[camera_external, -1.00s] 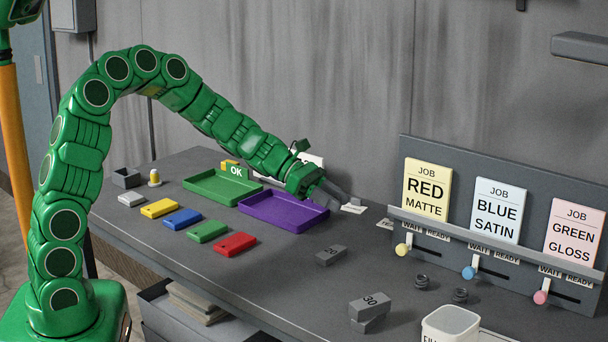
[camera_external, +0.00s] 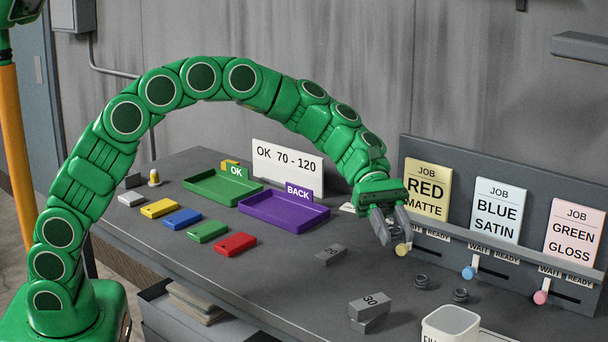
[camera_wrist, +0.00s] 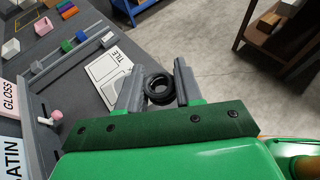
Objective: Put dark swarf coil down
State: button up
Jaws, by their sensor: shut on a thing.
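A dark swarf coil (camera_wrist: 158,88) is a small black ring between the two grey fingers of my gripper (camera_wrist: 162,75) in the wrist view. The fingers are shut on it. In the external view my gripper (camera_external: 394,238) is above the bench, near the yellow knob below the RED MATTE card. The held coil cannot be made out there. Two other dark coils (camera_external: 421,282) (camera_external: 460,295) lie on the bench, to the right of and below my gripper.
Grey blocks, one marked 30 (camera_external: 370,305), and a white tub (camera_external: 450,322) stand at the front. The purple BACK tray (camera_external: 285,222) and green OK tray (camera_external: 205,188) lie to the left. The job-card board (camera_external: 500,235) with slider knobs stands close on the right.

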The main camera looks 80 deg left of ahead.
jog(key=s+d+r+m+g, duration=0.1)
jog(key=d+m+g, duration=0.1)
jog(key=d, duration=0.5)
send_over(462, 325)
jog(key=s, duration=0.1)
jog(key=f, duration=0.8)
jog(key=shift+s+a, duration=0.15)
jog(key=shift+s, duration=0.05)
jog(key=shift+w+f, duration=0.7)
jog(key=shift+f, duration=0.2)
jog(key=shift+d+f, duration=0.2)
jog(key=shift+f, duration=1.3)
jog(key=shift+f, duration=0.45)
jog(key=o, duration=1.1)
